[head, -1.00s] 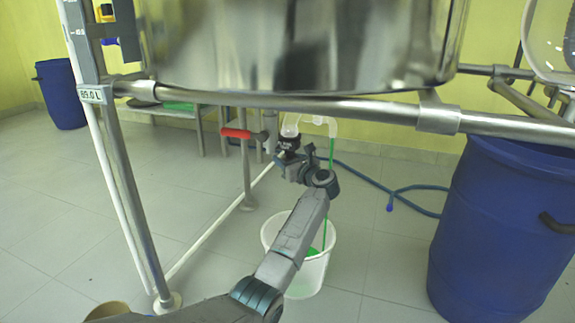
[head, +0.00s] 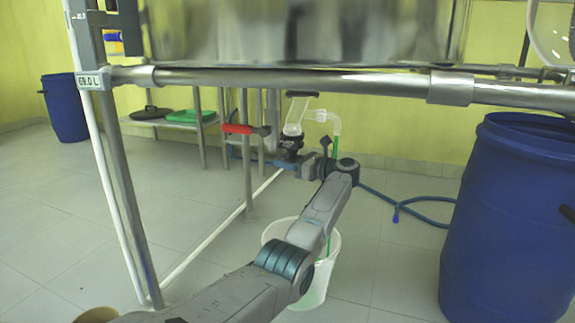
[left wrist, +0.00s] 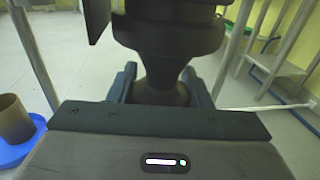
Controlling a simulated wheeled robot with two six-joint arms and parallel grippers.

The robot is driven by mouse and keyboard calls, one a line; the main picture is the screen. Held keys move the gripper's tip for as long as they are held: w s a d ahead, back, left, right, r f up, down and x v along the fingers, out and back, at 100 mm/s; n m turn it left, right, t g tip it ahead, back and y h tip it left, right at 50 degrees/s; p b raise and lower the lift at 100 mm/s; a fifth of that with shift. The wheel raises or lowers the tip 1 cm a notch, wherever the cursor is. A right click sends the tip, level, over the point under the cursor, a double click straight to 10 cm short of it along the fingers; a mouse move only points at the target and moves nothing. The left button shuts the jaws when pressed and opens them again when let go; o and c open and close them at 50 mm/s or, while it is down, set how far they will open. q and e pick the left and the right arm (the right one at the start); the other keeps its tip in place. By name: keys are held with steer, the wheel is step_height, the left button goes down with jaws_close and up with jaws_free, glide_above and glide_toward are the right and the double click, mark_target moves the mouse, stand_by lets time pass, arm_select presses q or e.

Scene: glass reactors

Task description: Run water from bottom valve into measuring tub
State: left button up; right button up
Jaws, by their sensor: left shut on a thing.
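The bottom valve is a clear glass body (head: 294,122) with a black part (head: 290,143) below it, under the steel vessel. A glass side arm bends down as a spout (head: 334,119). A thin green stream (head: 336,147) leaves the spout, passes behind my arm and shows again over the white measuring tub (head: 270,235) on the floor. My arm hides much of the tub and its level. My left gripper (head: 288,166) is shut on the black valve part, which also shows between the fingers in the left wrist view (left wrist: 165,85). My right gripper is out of view.
A blue barrel (head: 500,220) stands at the right and another (head: 66,108) at the far left. A red-handled valve (head: 237,129) is left of the gripper. Steel frame posts (head: 125,190) stand at left. A blue hose (head: 410,211) lies on the floor behind.

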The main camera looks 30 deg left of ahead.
arm_select(q)
steer(key=shift+f, duration=0.1)
steer(key=o, duration=1)
steer(key=d+p, duration=0.4)
steer(key=d, duration=0.6)
steer(key=shift+w+d+p, duration=0.3)
steer(key=shift+w+d, duration=0.1)
stand_by(5.5)
